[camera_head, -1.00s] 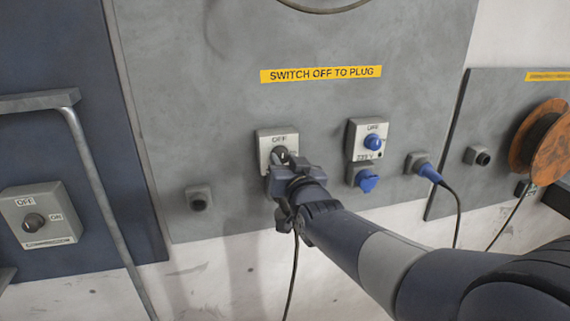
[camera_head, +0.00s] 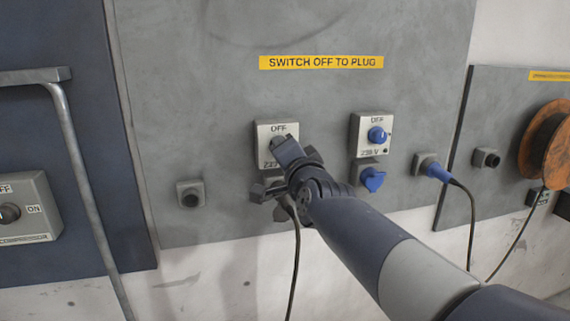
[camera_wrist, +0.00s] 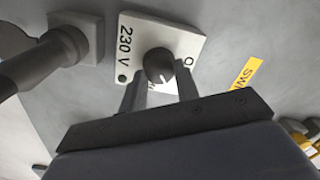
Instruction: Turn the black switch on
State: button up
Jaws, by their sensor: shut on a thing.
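The black switch is a black knob (camera_wrist: 158,64) on a light grey box (camera_head: 264,140) marked OFF at its top, with 230 V lettering. In the wrist view the knob's white mark points down in the picture, towards a label mostly hidden by the fingers. My gripper (camera_wrist: 160,92) has one finger on each side of the knob and is shut on it. In the head view my gripper (camera_head: 281,149) covers most of the knob and the box's lower right.
A blue-knobbed switch box (camera_head: 364,145) with a blue socket (camera_head: 372,179) is to the right. A black cable (camera_head: 295,262) hangs below my gripper. A blue plug (camera_head: 436,172) sits farther right. A yellow sign (camera_head: 321,62) is above, and a pipe (camera_head: 80,165) stands left.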

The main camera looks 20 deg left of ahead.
jog(key=m+b, duration=0.1)
jog(key=m, duration=0.3)
jog(key=shift+f+m, duration=0.15)
jog(key=shift+m, duration=0.15)
jog(key=shift+m+b, duration=0.35)
jog(key=shift+m, duration=1.35)
jog(key=shift+m+t+h, duration=0.3)
jog(key=o, duration=1)
jog(key=shift+s, duration=0.1)
jog(key=v, duration=1)
jog(key=shift+s+d, duration=0.25)
jog(key=shift+w+a, duration=0.1)
jog(key=shift+w, duration=0.05)
